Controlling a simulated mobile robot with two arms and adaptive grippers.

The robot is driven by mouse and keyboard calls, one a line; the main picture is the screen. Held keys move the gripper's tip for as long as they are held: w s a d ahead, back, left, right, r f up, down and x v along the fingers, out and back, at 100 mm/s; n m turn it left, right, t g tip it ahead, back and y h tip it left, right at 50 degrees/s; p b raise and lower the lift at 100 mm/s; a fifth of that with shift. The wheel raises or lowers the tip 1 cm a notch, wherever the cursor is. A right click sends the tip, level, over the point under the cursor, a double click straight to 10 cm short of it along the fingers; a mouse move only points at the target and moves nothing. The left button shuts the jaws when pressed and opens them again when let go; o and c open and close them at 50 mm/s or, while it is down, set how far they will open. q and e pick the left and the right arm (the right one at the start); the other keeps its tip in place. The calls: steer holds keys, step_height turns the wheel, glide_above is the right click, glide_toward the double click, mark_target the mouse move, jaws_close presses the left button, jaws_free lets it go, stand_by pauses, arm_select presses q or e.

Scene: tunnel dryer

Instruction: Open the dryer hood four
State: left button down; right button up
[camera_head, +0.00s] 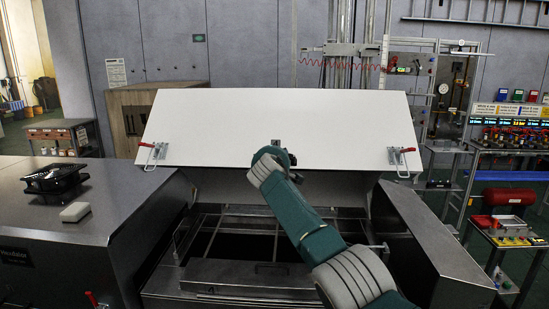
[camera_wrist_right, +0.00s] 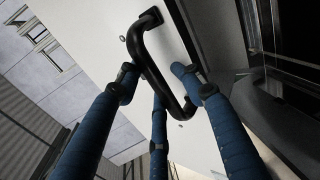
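The dryer hood (camera_head: 225,115) is raised. Its broad white panel is tilted up and faces me, with the dark dryer opening (camera_head: 232,243) visible below. My right gripper (camera_head: 283,153) is at the panel's lower middle edge, mostly hidden behind its own teal arm. In the right wrist view, the three blue fingers of my right gripper (camera_wrist_right: 157,78) are around the black bar handle (camera_wrist_right: 162,70), with finger tips on both sides of it. I cannot tell whether they are clamped tight. My left gripper is not in view.
Red-handled latches sit at the panel's left (camera_head: 153,153) and right (camera_head: 401,158). A grey dryer housing (camera_head: 60,210) stands left, bearing a black tray (camera_head: 56,178) and a white block (camera_head: 75,212). Another metal cover (camera_head: 425,230) is right. Control stands fill the right side.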

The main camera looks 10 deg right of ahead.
steer(key=shift+f, duration=0.15)
steer(key=v, duration=1.2)
stand_by(0.3)
